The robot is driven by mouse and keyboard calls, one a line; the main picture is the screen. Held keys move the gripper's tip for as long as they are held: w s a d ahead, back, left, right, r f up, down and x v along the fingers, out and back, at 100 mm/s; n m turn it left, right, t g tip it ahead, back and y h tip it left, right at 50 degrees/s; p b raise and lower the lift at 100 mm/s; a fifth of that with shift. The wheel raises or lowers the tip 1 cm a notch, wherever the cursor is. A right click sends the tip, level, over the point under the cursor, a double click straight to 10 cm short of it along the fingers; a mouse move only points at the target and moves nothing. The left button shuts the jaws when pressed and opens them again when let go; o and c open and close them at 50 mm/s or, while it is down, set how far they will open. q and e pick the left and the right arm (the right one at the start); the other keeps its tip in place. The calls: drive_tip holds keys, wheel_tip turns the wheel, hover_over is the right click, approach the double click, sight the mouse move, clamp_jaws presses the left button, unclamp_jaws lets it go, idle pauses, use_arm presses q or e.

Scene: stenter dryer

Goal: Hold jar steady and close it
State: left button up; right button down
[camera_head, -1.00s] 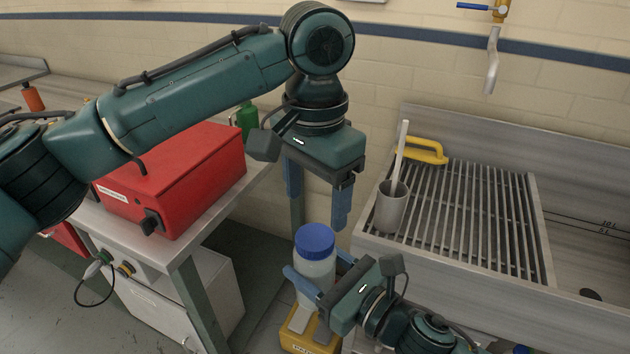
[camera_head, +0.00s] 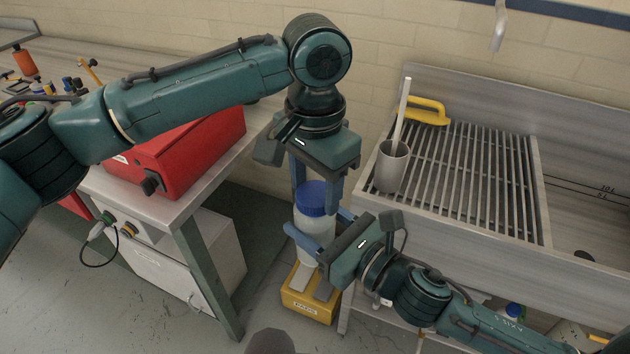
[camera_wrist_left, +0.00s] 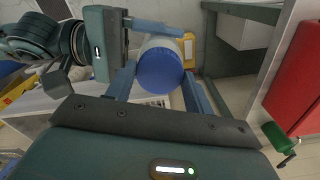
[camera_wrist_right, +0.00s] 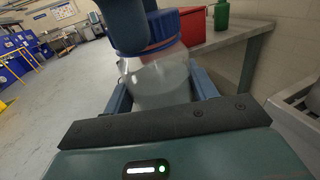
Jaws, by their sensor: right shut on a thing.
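A pale, see-through jar (camera_head: 315,236) with a ribbed blue lid (camera_head: 317,196) on its top stands upright in the head view. The frames do not show how tightly the lid sits. My right gripper (camera_head: 317,232) is shut on the jar's body from the right; the right wrist view shows the jar (camera_wrist_right: 160,82) between its fingers. My left gripper (camera_head: 314,182) points down over the jar, open, with its fingers on either side of the lid. The left wrist view shows the round lid top (camera_wrist_left: 160,69) between the spread fingers, partly beyond their tips.
A yellow box (camera_head: 308,305) is below the jar. A red case (camera_head: 180,158) sits on the bench at left. At right, a sink with a slatted rack (camera_head: 465,185) holds a grey cup (camera_head: 391,168) with a stick and a yellow-handled tool (camera_head: 427,110).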

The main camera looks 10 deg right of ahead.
use_arm(q)
drive_tip(key=c, duration=0.6)
drive_tip(key=m, duration=0.5)
drive_tip(key=o, duration=1.1)
drive_tip(key=shift+o, duration=0.2)
wheel_tip(320, 180, up, 12)
